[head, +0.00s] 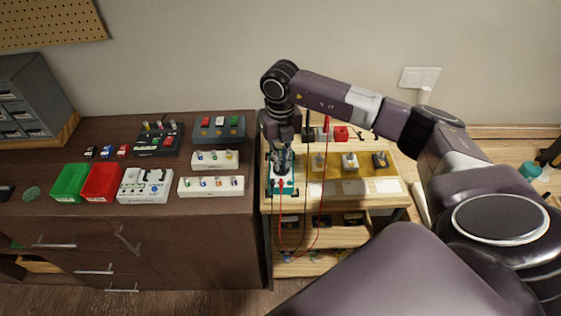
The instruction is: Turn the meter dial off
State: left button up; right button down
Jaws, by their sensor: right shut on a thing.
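The meter (289,189), with a teal body, lies near the left end of the light wooden bench. My right gripper (281,168) points down over it from above. Its fingers are shut at the meter's face, where the dial appears to be; the dial itself is hidden by the fingers, and its setting cannot be read. Red and black leads (326,205) run near the meter and hang down past the front of the bench. My left gripper is not in view.
A yellow board (330,188) with several switch-like parts sits right of the meter. The dark cabinet (225,213) on the left bears green and red bins (101,184) and several boxes. A wall plate (419,78) is behind my right arm.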

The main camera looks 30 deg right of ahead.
aim_at(281, 165)
jog(key=shift+m+b, duration=0.35)
jog(key=shift+m, duration=1.15)
jog(key=shift+r, duration=0.1)
jog(key=c, duration=2)
grip_release()
jog(key=shift+c, duration=0.2)
notch_tip(281, 165, up, 12)
